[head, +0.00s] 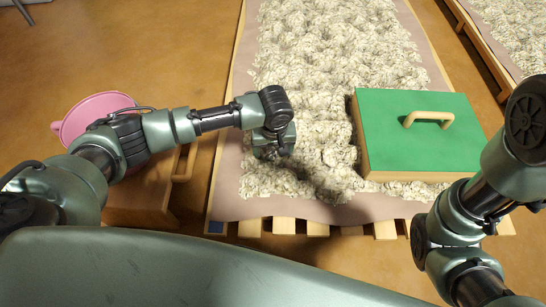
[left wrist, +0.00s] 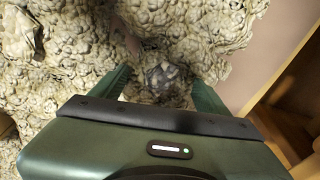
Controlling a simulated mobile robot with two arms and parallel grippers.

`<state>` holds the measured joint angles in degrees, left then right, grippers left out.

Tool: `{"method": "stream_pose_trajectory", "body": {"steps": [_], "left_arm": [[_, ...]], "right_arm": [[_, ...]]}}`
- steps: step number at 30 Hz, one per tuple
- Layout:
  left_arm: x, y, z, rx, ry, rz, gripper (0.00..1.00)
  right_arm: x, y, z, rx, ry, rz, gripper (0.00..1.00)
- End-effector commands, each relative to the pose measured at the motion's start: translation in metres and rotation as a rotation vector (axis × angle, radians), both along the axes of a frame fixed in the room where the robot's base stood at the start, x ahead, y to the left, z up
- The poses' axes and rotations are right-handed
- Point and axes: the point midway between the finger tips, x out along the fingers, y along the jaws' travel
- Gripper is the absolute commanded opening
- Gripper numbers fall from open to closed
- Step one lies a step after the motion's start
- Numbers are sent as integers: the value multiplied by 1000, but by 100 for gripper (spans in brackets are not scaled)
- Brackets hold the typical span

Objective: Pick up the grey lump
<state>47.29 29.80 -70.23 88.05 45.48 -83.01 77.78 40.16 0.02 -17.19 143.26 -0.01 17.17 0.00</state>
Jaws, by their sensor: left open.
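The grey lump (left wrist: 168,74) shows in the left wrist view as a darker, rough piece sitting in a hollow of the pale, lumpy bed (head: 335,50). My left gripper (left wrist: 160,82) is open, with one green finger on each side of the lump in that view. Whether the fingers touch it I cannot tell. In the head view my left gripper (head: 273,152) points down at the near left part of the bed and hides the lump. My right arm shows at the right, but its gripper does not show.
A green-topped box (head: 415,135) with a pale handle stands on the right of the bed. A pink round container (head: 95,108) is at the left, beside a wooden box (head: 140,205). Wooden slats (head: 318,228) line the bed's near edge. Another bed lies at the upper right.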

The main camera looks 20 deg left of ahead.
Motion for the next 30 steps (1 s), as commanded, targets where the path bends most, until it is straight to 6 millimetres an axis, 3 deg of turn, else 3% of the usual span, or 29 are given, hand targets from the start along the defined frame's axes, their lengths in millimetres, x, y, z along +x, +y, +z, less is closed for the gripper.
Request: {"method": "stream_pose_trajectory", "body": {"steps": [5,12,13,23,30], "left_arm": [[0,0,1,0,0,0,76],[0,0,1,0,0,0,12],[0,0,1,0,0,0,9],[0,0,6,0,0,0,9],[0,0,40,-1,0,0,9]], "right_arm": [[0,0,1,0,0,0,36],[0,0,1,0,-1,0,36],[0,0,1,0,-1,0,36],[0,0,5,0,-1,0,36],[1,0,29,2,3,2,36]]}}
